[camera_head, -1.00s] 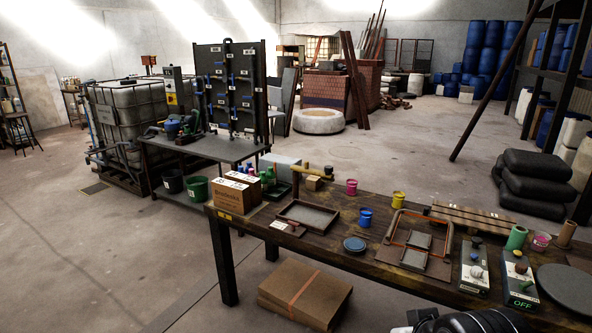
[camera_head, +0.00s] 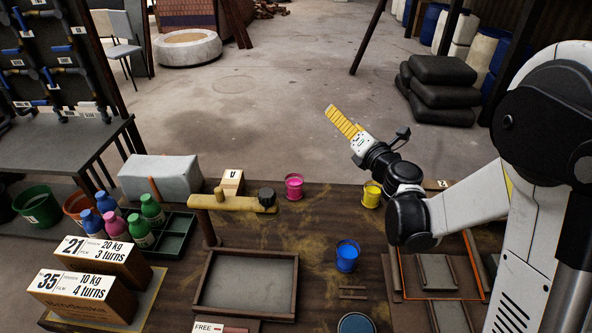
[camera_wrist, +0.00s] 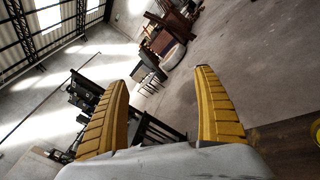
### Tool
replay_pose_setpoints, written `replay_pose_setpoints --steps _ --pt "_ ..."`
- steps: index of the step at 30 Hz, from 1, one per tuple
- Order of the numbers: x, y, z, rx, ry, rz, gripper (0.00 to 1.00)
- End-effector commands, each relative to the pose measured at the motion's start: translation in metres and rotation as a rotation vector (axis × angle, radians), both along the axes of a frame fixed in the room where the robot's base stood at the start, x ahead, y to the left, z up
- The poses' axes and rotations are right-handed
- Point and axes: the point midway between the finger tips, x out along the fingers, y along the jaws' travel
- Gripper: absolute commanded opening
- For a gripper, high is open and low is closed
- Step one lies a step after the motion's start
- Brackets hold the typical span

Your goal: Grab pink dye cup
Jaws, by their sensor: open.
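The pink dye cup (camera_head: 294,187) stands upright at the back edge of the wooden workbench (camera_head: 300,230), left of my arm in the head view. My gripper (camera_head: 338,116) is raised above and to the right of the cup, beyond the bench's back edge, apart from it. In the wrist view my gripper (camera_wrist: 163,105) shows two yellow ribbed fingers spread wide with nothing between them. The pink cup cannot be made out in the wrist view.
A yellow cup (camera_head: 371,195) stands right of the pink cup, below my wrist. A blue cup (camera_head: 347,256) stands nearer. A yellow-brown wooden arm on a post (camera_head: 232,202) and a tray (camera_head: 246,311) lie to the left. Bottles (camera_head: 114,226) stand in a green rack.

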Motion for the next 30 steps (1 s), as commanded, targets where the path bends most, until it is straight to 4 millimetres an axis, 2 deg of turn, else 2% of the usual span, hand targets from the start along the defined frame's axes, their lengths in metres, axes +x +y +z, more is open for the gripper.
replay_pose_setpoints --steps 1,3,6,9,10,12,15,21,30 --pt "0.003 0.017 -0.038 -0.142 -0.017 0.081 0.80" --pt "0.000 0.037 -0.089 -0.335 -0.036 0.195 0.80" --pt "-0.011 0.055 -0.157 -0.552 -0.048 0.335 0.80" --pt "-0.024 0.063 -0.207 -0.697 -0.051 0.438 0.80" --pt "-0.027 0.064 -0.218 -0.728 -0.051 0.460 0.80" --pt "-0.032 0.066 -0.236 -0.778 -0.050 0.498 0.80" --pt "-0.030 0.073 -0.248 -0.808 -0.051 0.523 0.80" --pt "-0.009 0.093 -0.259 -0.808 -0.050 0.523 0.80" --pt "0.013 0.113 -0.275 -0.807 -0.050 0.522 0.80"
